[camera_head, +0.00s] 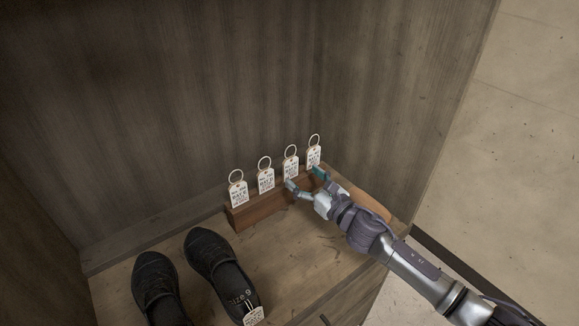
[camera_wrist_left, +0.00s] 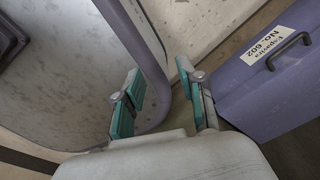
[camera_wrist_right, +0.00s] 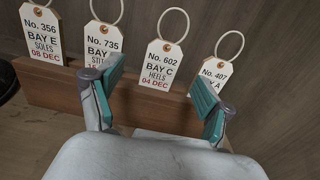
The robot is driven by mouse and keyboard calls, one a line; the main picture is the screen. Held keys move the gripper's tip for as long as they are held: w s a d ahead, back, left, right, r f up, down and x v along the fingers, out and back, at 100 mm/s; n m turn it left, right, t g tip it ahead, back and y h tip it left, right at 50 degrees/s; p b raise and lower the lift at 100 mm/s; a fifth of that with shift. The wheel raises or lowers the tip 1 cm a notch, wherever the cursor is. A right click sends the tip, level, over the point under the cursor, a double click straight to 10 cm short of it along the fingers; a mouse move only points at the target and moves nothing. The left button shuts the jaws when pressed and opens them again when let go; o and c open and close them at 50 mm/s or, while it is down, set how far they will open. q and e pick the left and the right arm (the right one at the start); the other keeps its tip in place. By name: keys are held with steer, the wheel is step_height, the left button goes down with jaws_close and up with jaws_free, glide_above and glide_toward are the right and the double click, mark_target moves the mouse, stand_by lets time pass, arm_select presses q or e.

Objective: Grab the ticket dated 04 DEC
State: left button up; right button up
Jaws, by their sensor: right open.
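The ticket dated 04 DEC (camera_wrist_right: 160,65) is a white tag with a wire loop, marked No. 602, BAY C, HEELS. It stands third from the left in a wooden block (camera_wrist_right: 150,107). In the head view it is the third tag (camera_head: 291,163) on the block (camera_head: 262,208). My right gripper (camera_wrist_right: 157,105) is open and empty, with its fingers either side of this ticket's lower area in the wrist view; contact cannot be told. In the head view my right gripper (camera_head: 305,180) is in front of the block. My left gripper (camera_wrist_left: 160,100) is open and empty, away from the tickets.
Other tickets flank it: No. 735 (camera_wrist_right: 103,45) and No. 356 (camera_wrist_right: 40,33) to the left, No. 407 (camera_wrist_right: 214,75) to the right. Black shoes (camera_head: 215,262) stand at the front of the shelf. A purple box (camera_wrist_left: 270,85) labelled No. 602 is near my left gripper.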

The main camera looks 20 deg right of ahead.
mark_target(291, 168)
steer(key=x, duration=0.3)
steer(key=shift+d+f, duration=0.1)
steer(key=shift+f, duration=0.05)
steer(key=x, duration=0.3)
steer(key=shift+w+f, duration=0.2)
steer(key=shift+f, duration=0.1)
steer(key=shift+w, duration=0.2)
arm_select(q)
steer(key=shift+w+a+r, duration=0.15)
steer(key=shift+w, duration=0.5)
steer(key=shift+w+a+r, duration=0.1)
steer(key=shift+w+r, duration=0.05)
steer(key=shift+w, duration=0.45)
arm_select(e)
steer(key=c, duration=0.9)
